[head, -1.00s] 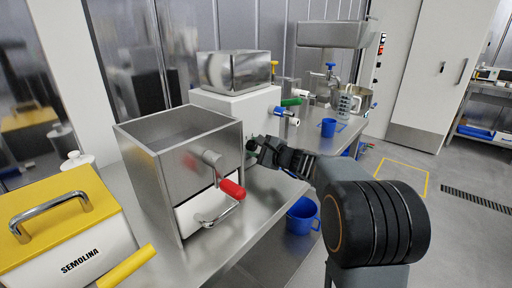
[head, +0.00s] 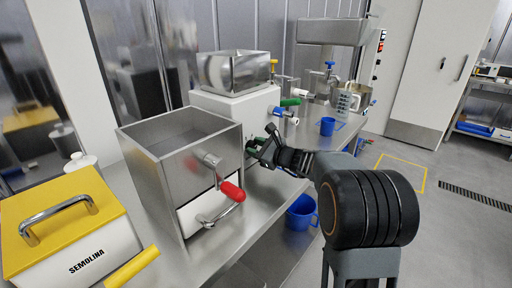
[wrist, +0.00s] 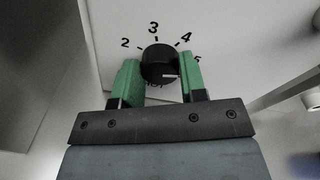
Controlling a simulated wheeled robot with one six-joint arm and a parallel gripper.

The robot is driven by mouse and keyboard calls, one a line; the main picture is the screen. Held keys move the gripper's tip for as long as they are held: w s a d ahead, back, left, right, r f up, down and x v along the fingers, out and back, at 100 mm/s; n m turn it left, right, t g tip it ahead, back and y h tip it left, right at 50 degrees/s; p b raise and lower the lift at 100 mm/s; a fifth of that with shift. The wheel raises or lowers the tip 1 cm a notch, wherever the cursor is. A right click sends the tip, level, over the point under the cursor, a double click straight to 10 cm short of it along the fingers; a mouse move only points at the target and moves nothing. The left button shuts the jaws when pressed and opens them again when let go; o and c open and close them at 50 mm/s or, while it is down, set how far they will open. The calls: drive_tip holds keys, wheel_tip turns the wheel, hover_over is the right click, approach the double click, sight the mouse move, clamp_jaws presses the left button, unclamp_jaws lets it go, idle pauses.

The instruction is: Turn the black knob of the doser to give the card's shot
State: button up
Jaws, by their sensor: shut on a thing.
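The black knob (wrist: 158,62) sits on the white front of the doser (wrist: 235,50), in the middle of a printed dial. The numbers 2, 3, 4 and a partly covered 5 show around it. A white mark shows at the lower right of the knob's face, below the 5. My gripper (wrist: 162,75) is shut on the knob, one green pad on each side. In the head view my gripper (head: 262,148) is at the doser's white body (head: 245,105), under its steel hopper (head: 235,72). The knob itself is hidden there. I cannot see a card.
A steel machine with a red-handled crank (head: 232,192) stands close on the left. A yellow-lidded semolina bin (head: 65,225) is at front left. A blue jug (head: 302,211) is below the bench edge. A blue cup (head: 327,126) stands farther back.

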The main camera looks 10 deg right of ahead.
idle(0.3)
drive_tip(key=o, duration=0.9)
drive_tip(key=shift+d, duration=0.1)
drive_tip(key=v, duration=1.3)
drive_tip(key=shift+s+d, duration=0.15)
drive_tip(key=shift+s, duration=0.15)
drive_tip(key=s+a+n+g+h+p, duration=0.1)
drive_tip(key=s+a+n+g+p, duration=0.6)
drive_tip(key=a+n, duration=0.25)
drive_tip(key=s+n+g+h+p, duration=0.1)
drive_tip(key=s+n+h+p, duration=0.1)
drive_tip(key=s+n+h, duration=0.1)
drive_tip(key=s+r+n+g+h+p, duration=0.1)
drive_tip(key=s+n+h+p, duration=0.1)
drive_tip(key=s+n, duration=0.3)
drive_tip(key=s+d+n+g+h+p, duration=0.1)
drive_tip(key=s+n+h+p, duration=0.1)
drive_tip(key=s+n+h, duration=0.2)
drive_tip(key=shift+s+r+n, duration=0.3)
drive_tip(key=shift+s+n, duration=0.3)
drive_tip(key=shift+n, duration=0.35)
